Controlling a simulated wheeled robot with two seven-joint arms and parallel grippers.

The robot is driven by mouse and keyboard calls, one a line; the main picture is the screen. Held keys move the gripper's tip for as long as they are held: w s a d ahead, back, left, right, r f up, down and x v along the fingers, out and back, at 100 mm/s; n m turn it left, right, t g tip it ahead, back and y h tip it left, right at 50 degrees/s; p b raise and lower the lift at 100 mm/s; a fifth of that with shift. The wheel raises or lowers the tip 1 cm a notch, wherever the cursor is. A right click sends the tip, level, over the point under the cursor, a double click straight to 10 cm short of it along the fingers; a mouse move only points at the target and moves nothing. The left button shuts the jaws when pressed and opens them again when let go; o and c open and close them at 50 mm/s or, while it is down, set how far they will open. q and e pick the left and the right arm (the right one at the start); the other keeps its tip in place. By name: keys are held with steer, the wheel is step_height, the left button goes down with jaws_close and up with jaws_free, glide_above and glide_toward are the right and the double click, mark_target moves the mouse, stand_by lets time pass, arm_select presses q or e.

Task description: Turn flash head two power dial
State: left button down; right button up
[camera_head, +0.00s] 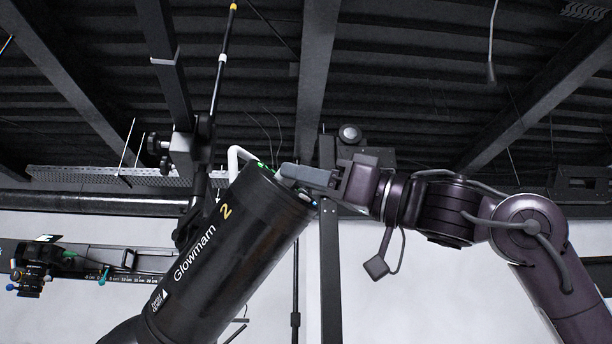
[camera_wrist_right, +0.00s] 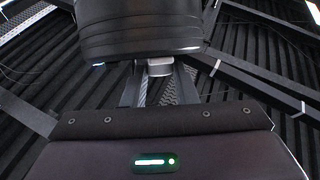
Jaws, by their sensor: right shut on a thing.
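Flash head two (camera_head: 228,243) is a black cylinder marked "Glowmarn 2", tilted with its upper end toward the right. My right gripper (camera_head: 290,172) reaches in from the right, with its fingers over the back end of the flash head. It is shut on the power dial, which the fingers hide in the head view. In the right wrist view, the dark body of the flash head (camera_wrist_right: 140,32) fills the top, and the fingers (camera_wrist_right: 160,68) meet just below its edge. My left gripper is not in view.
A dark upright post (camera_head: 329,250) stands behind my right gripper. A rail with small equipment (camera_head: 40,262) is at the far left.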

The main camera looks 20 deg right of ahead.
steer(key=m+t+h, duration=0.1)
steer(key=m+t+b, duration=0.1)
steer(key=shift+s+a+f+m+t+h+b, duration=0.2)
steer(key=shift+m+t+h+b, duration=0.1)
steer(key=shift+m+h, duration=0.1)
steer(key=m+t+h+b, duration=0.1)
steer(key=m+h, duration=0.3)
steer(key=a+m+t+h+b, duration=0.1)
steer(key=m+t+h+b, duration=0.1)
steer(key=m+h, duration=0.2)
steer(key=m+t+h+b, duration=0.2)
steer(key=m+h, duration=0.2)
steer(key=shift+s+a+r, duration=0.15)
steer(key=shift+s+r, duration=0.05)
steer(key=shift+s, duration=0.1)
steer(key=shift+m+h, duration=0.3)
steer(key=shift+m, duration=0.1)
steer(key=o, duration=1)
